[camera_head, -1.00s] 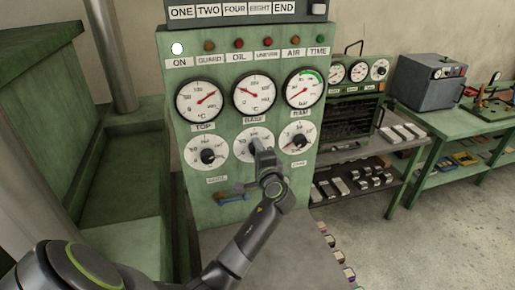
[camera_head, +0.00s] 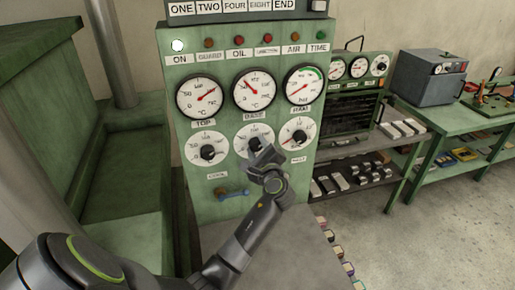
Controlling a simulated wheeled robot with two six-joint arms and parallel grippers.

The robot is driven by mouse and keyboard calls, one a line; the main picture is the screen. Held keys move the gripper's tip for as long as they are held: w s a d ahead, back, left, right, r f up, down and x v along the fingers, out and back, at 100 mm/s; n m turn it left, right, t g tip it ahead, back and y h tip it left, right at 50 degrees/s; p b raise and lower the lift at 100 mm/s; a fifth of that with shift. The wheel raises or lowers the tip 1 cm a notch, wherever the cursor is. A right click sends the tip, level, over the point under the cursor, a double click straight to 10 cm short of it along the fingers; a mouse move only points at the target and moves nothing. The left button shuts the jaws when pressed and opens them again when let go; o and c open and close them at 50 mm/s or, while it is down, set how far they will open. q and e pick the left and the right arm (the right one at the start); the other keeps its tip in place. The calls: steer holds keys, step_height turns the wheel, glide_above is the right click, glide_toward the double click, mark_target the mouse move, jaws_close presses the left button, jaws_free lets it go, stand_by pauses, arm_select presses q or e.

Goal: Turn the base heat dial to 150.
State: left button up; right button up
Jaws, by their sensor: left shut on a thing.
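The green control panel (camera_head: 218,120) has a row of three gauges and a row of three white dials with black knobs below. The base heat dial (camera_head: 246,136) is the middle one of the lower row, under the BASE gauge (camera_head: 254,90). My left gripper (camera_head: 258,151) is at its knob, tilted, and shut on it. The gripper hides the lower part of the dial and most of the knob, so I cannot read its setting. The BASE gauge needle points to the upper left. My right gripper is not in view.
The left dial (camera_head: 206,147) and right dial (camera_head: 297,134) sit close on either side. A blue handle (camera_head: 232,193) sticks out below. A shelf with metal blocks (camera_head: 352,178) and a green bench (camera_head: 455,129) stand to the right.

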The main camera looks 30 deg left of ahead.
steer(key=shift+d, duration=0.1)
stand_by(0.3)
arm_select(q)
steer(key=o, duration=1)
steer(key=shift+w, duration=0.1)
steer(key=shift+f, duration=0.1)
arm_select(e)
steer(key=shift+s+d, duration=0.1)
